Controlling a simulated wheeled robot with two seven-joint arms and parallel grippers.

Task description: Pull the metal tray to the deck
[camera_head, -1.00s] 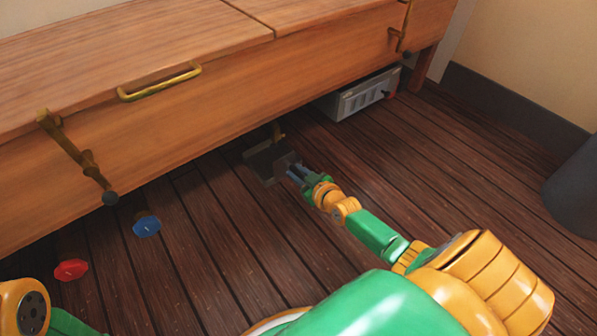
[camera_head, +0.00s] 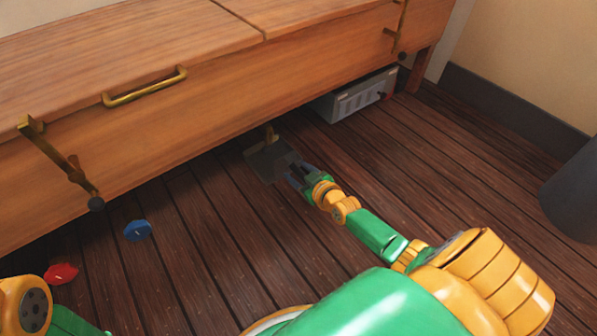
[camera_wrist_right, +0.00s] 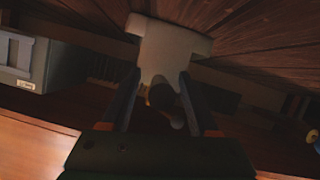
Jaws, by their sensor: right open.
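The metal tray (camera_head: 262,165) is a small flat grey plate on the dark deck, at the front lower edge of the wooden bench. A small brass-coloured piece (camera_head: 270,133) stands at its far edge. My right gripper (camera_head: 294,174) is low over the deck at the tray's near right edge. In the right wrist view the pale tray (camera_wrist_right: 168,45) lies ahead of the fingers, which are apart with a gap between them (camera_wrist_right: 161,92). Whether they touch the tray is unclear.
The wooden bench (camera_head: 200,125) with brass fittings runs across the back. A grey metal box (camera_head: 357,97) sits under its right end. A blue knob-like piece (camera_head: 138,230) and a red one (camera_head: 61,273) lie left. A dark cylinder (camera_head: 572,190) stands right. Open deck lies between.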

